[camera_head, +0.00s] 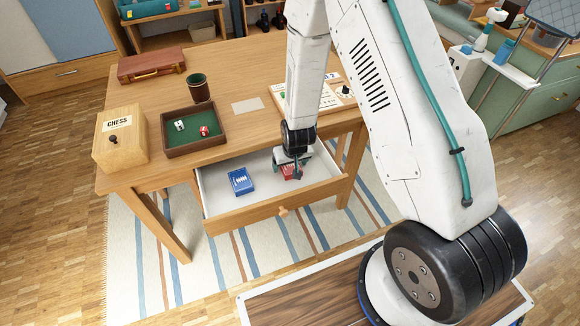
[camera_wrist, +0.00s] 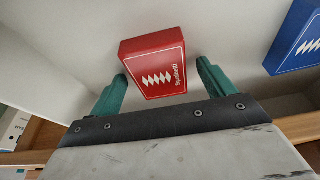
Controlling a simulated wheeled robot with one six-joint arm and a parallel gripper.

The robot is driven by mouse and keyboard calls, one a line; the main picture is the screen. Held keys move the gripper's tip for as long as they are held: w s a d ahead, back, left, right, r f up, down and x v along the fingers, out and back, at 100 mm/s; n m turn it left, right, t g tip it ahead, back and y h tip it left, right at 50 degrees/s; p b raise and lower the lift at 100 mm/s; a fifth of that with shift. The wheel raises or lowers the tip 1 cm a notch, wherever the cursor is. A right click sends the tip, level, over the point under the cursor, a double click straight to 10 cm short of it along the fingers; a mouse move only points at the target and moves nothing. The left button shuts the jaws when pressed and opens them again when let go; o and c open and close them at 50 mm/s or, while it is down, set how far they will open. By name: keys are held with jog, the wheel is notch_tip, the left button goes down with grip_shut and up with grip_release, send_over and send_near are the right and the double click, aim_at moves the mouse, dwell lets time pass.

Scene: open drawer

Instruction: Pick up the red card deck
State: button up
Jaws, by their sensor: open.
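The red card deck (camera_head: 287,172) lies in the open drawer (camera_head: 216,191), partly hidden by my gripper in the head view. In the wrist view the red deck (camera_wrist: 155,63) shows white marks on its face. My gripper (camera_head: 292,170) is down in the drawer at the deck. In the wrist view its two green fingers (camera_wrist: 162,80) are open, one on each side of the deck's near part. The left finger looks very close to the deck's edge; I cannot tell if it touches. A small gap shows at the right finger.
A blue card deck (camera_head: 240,181) lies in the drawer left of the red one; it also shows in the wrist view (camera_wrist: 298,40). Drawer walls surround both. Above, the table (camera_head: 222,94) holds a chess box (camera_head: 120,138), a dice tray (camera_head: 193,147) and a cup (camera_head: 197,88).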

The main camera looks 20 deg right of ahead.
jog(key=shift+f, duration=0.15)
jog(key=shift+c, duration=0.6)
jog(key=c, duration=1)
